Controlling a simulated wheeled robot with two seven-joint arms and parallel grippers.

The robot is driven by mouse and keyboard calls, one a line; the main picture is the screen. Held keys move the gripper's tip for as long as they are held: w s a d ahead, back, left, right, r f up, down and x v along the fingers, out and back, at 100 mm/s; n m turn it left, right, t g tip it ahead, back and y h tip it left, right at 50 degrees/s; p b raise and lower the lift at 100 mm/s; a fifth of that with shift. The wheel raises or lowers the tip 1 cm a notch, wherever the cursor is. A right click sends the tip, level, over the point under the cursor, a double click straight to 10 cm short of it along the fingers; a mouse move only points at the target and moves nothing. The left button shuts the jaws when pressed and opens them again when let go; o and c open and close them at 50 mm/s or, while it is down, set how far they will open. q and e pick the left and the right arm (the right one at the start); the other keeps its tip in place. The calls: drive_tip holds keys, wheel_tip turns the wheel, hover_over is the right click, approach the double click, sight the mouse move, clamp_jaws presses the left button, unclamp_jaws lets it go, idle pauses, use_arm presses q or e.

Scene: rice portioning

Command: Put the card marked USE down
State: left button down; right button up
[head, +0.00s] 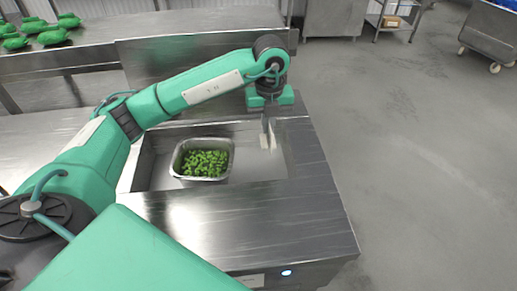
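My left gripper (268,132) points down over the right end of a recessed steel basin (262,172) in the counter. A small pale upright piece shows at its fingertips; it may be the card seen nearly edge-on, or part of the fingers. No USE marking is readable anywhere. Whether the fingers are shut on it cannot be made out. My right gripper is out of view.
A steel pan (231,160) of green pieces stands in the basin, left of the gripper. The steel counter (255,220) in front is bare. Several green items (52,37) lie on the back-left table. Open floor (420,170) lies to the right.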

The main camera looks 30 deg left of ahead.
use_arm(q)
wheel_tip(320, 180, down, 12)
drive_tip(key=shift+f+p, duration=0.1)
drive_tip(key=shift+p, duration=0.35)
drive_tip(key=shift+f, duration=0.45)
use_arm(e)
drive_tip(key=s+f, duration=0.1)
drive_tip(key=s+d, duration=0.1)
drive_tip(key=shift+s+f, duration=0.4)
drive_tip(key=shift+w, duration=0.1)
use_arm(q)
drive_tip(key=shift+f, duration=0.1)
drive_tip(key=c, duration=1.6)
unclamp_jaws()
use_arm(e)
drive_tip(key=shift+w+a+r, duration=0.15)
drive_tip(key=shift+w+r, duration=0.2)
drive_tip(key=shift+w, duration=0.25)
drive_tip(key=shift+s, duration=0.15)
